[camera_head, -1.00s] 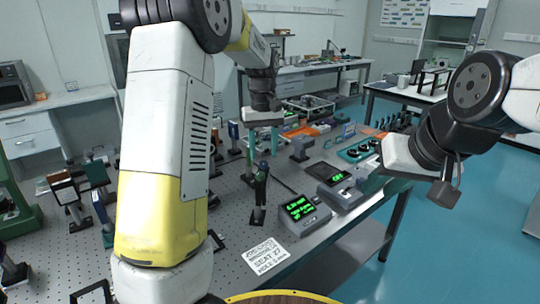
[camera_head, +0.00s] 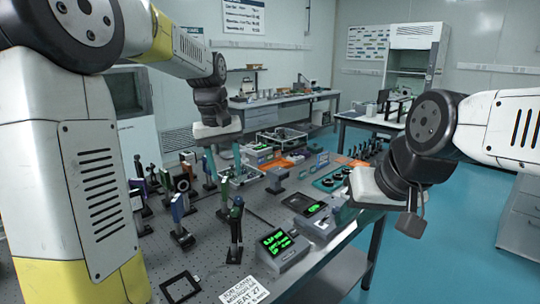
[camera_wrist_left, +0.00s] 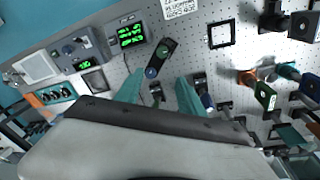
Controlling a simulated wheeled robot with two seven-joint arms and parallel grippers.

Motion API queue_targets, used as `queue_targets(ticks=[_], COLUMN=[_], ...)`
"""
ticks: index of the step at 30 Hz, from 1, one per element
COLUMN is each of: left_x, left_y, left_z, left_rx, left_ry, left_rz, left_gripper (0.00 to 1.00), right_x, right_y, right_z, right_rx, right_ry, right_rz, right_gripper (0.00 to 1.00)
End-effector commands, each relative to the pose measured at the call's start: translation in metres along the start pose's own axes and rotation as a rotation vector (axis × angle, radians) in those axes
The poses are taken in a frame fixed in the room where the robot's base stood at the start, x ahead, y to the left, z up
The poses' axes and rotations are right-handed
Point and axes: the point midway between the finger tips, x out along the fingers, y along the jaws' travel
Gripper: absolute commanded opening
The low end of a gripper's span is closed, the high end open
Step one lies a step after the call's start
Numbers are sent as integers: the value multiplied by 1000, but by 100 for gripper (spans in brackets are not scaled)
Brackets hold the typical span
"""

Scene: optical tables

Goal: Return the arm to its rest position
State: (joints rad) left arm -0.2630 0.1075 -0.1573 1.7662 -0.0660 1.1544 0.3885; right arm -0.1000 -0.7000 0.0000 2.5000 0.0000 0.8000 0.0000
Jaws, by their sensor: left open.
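My left arm comes in from the left in the head view. Its left gripper (camera_head: 222,155) hangs over the far part of the optical table (camera_head: 290,205), among mounted optics. In the left wrist view its two teal fingers (camera_wrist_left: 160,92) stand apart with nothing held between them. A dark post-mounted optic (camera_wrist_left: 160,58) shows beyond the fingers there. My right arm comes in from the right. Its white right gripper body (camera_head: 369,187) is over the table's right edge, and its fingers are not visible.
Two green-lit instruments (camera_head: 282,246) and (camera_head: 312,213) stand near the table's right edge. An upright dark mount (camera_head: 236,225) stands left of them. Several optics mounts (camera_head: 179,215) crowd the left side. A white label card (camera_head: 243,292) lies at the front. Blue floor (camera_head: 440,240) is clear at right.

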Motion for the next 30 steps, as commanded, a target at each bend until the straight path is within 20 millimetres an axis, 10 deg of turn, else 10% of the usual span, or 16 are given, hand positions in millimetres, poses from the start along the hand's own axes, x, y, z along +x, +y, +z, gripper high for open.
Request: queue_targets(ticks=[6, 15, 30], left_x=[-33, -30, -20], left_y=[-29, -55, -61], left_z=[76, 166, 192], left_rx=[125, 281, 333], left_ry=[143, 341, 408], left_rz=[108, 154, 149], left_gripper=[46, 46, 46], right_x=[0, 0, 0], right_y=[0, 0, 0], right_z=[0, 0, 0], right_rx=[0, 0, 0], right_ry=[0, 0, 0], right_rz=[0, 0, 0], right_gripper=[29, 29, 29])
